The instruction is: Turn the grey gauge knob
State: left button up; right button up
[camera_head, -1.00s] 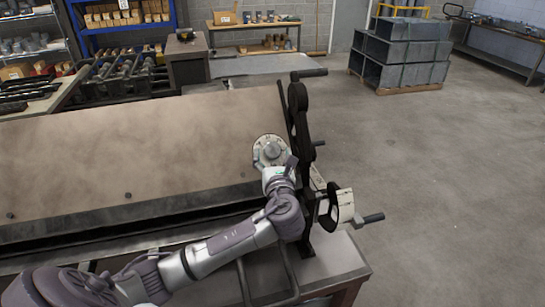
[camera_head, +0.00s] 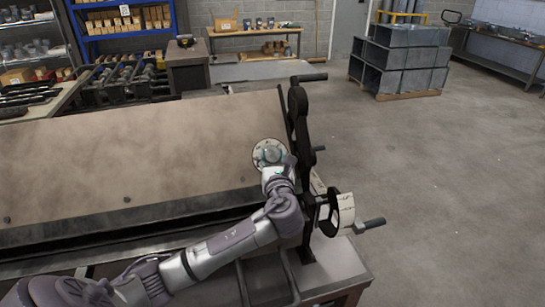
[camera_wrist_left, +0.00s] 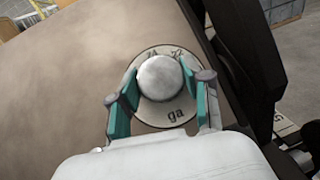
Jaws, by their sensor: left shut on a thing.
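The grey gauge knob (camera_wrist_left: 160,78) is a round grey knob on a pale dial plate (camera_wrist_left: 168,112) marked "ga" with numbers, in the left wrist view. In the head view the dial (camera_head: 259,157) sits near the right end of the machine's broad brown sheet face. My left gripper (camera_wrist_left: 161,88) has its teal-lined fingers on either side of the knob, shut on it. In the head view my left gripper (camera_head: 273,165) covers the lower part of the dial. My right gripper is not in view.
A dark upright lever arm (camera_head: 300,120) with handles stands close to the right of the dial. A white curved scale (camera_head: 346,209) and a crank handle are lower right. Open floor lies to the right, with stacked grey ducts (camera_head: 405,60) on a pallet behind.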

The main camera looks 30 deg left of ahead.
pick_arm(q)
jog(key=shift+n, duration=0.4)
jog(key=n+g+y, duration=0.1)
jog(key=n+g, duration=0.1)
jog(key=n, duration=0.1)
jog(key=n+g+y+b, duration=0.1)
jog(key=n+g+y, duration=0.1)
jog(key=n, duration=0.1)
jog(key=shift+w+d+f, duration=0.1)
jog(key=shift+w+d, duration=0.05)
jog(key=shift+d, duration=0.05)
jog(key=n+g, duration=0.2)
jog(key=n, duration=0.1)
jog(key=n+g+y+b, duration=0.1)
jog(key=n+g, duration=0.2)
jog(key=shift+w+y, duration=0.1)
jog(key=shift+y, duration=0.2)
jog(key=n+g, duration=0.2)
jog(key=n, duration=0.1)
jog(key=n+g+h+b, duration=0.1)
jog(key=n+g, duration=0.1)
jog(key=n, duration=0.1)
jog(key=shift+w, duration=0.15)
jog(key=shift+r+n+g+h, duration=0.2)
jog(key=shift+n+g+h, duration=0.9)
jog(key=shift+n, duration=0.9)
jog(key=o, duration=1.2)
jog(key=shift+c, duration=0.2)
